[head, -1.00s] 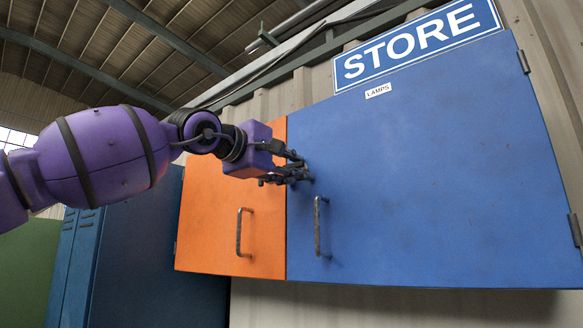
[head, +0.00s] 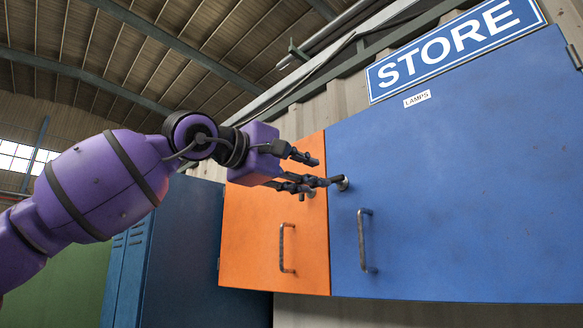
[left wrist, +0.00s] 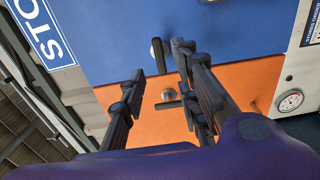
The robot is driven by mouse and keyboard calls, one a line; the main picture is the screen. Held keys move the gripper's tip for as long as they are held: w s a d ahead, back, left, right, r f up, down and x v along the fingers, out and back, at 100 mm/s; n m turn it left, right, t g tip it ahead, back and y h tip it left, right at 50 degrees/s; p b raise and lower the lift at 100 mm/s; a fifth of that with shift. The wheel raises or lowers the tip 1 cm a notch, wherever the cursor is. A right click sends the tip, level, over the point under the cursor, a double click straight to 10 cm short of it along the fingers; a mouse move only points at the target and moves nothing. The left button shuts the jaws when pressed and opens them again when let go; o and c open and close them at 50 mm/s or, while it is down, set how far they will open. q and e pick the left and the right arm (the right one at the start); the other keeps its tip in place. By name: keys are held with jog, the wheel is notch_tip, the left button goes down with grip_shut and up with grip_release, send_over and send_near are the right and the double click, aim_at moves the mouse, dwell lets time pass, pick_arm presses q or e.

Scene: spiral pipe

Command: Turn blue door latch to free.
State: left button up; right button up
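The blue door (head: 450,180) is closed, with a small round latch (head: 343,183) near its left edge. My left gripper (head: 312,171) is open and empty in front of the seam between the doors. Its fingers also show spread in the left wrist view (left wrist: 160,62). In the head view the lower fingers overlap the blue latch's left side; I cannot tell if they touch. My right gripper is out of view.
The orange door (head: 255,235) is left of the blue one. Its own latch (left wrist: 169,95) shows between my fingers in the left wrist view. A bar handle (head: 287,249) is on the orange door and another (head: 364,240) on the blue. A dark blue locker (head: 190,235) stands left.

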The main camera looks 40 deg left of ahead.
pick_arm(q)
jog(key=shift+s+a, duration=0.1)
jog(key=shift+s, duration=1.95)
